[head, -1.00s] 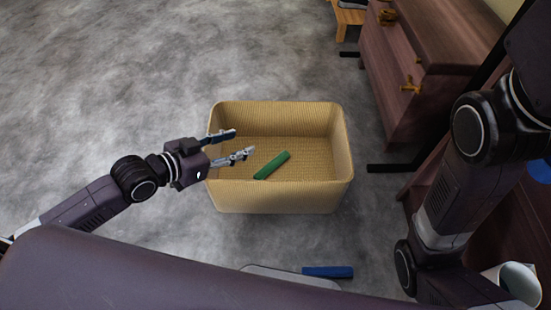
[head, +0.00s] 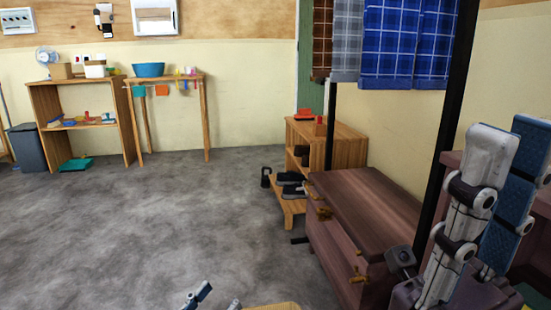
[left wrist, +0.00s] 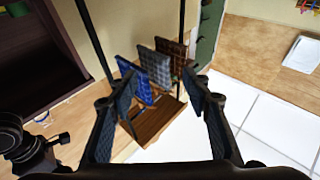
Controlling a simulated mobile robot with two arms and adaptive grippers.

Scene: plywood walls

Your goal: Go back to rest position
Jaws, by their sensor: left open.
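My left gripper (head: 215,300) shows only as two fingertips at the bottom edge of the head view. They are apart, beside the rim of a tan basket (head: 275,306). In the left wrist view my left gripper (left wrist: 158,78) is open, with nothing between its blue-padded fingers. My right gripper (head: 505,155) stands upright and close at the right of the head view. Its fingers look apart, with a blue inner pad showing and nothing held. Most of the basket and its inside are out of view.
A dark wooden chest (head: 365,220) stands right of centre, with a small shoe rack (head: 290,205) behind it. Checked cloths (head: 405,40) hang above. A shelf (head: 85,110) and a table (head: 170,80) stand along the far wall. The grey floor (head: 170,215) is open at left and centre.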

